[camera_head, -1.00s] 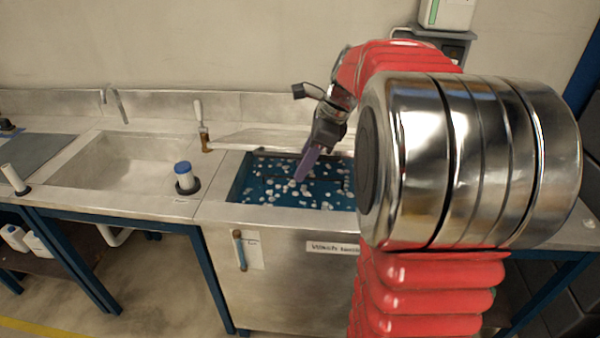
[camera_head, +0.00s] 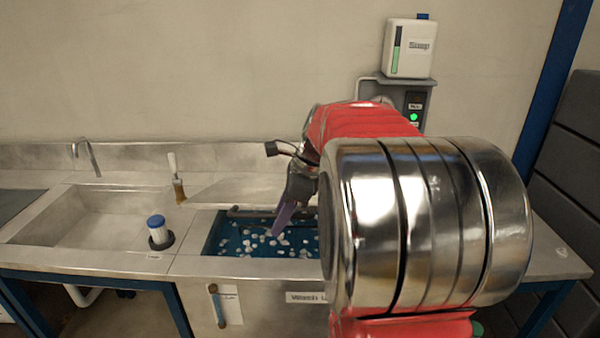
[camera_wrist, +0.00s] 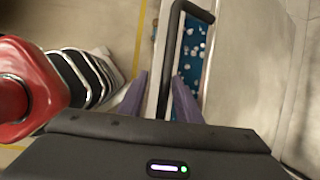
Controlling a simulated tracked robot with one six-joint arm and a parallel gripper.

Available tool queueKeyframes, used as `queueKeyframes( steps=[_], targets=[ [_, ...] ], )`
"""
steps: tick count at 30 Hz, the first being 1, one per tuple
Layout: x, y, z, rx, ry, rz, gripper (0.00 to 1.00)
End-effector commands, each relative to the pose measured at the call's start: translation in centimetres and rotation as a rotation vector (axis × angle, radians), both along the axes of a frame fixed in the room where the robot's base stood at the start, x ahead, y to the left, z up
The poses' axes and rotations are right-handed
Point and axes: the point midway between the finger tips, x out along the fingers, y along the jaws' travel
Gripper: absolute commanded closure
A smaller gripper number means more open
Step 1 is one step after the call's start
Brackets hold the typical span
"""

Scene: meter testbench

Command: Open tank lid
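The wash tank (camera_head: 250,263) shows blue liquid with white bits through its open top in the head view. A metal panel, apparently the tank lid (camera_head: 238,190), lies behind the opening, with a dark bar handle (camera_head: 262,212) along its front edge. My gripper (camera_head: 282,225) hangs over the opening with its purple fingers pointing down. In the wrist view, my gripper (camera_wrist: 160,95) is open, with the black handle (camera_wrist: 168,60) running between its fingers. The handle appears not gripped; contact cannot be told. My arm hides the tank's right side in the head view.
A white soap dispenser (camera_head: 409,48) hangs on the back wall.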

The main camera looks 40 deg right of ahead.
Motion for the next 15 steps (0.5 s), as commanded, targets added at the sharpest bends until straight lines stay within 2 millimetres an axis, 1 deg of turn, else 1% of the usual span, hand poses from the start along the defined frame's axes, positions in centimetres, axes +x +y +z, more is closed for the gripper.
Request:
queueKeyframes(
  steps=[15],
  targets=[
    [-0.3, -1.0, 2.3, -0.001, -0.001, 0.0, 0.69]
  ],
)
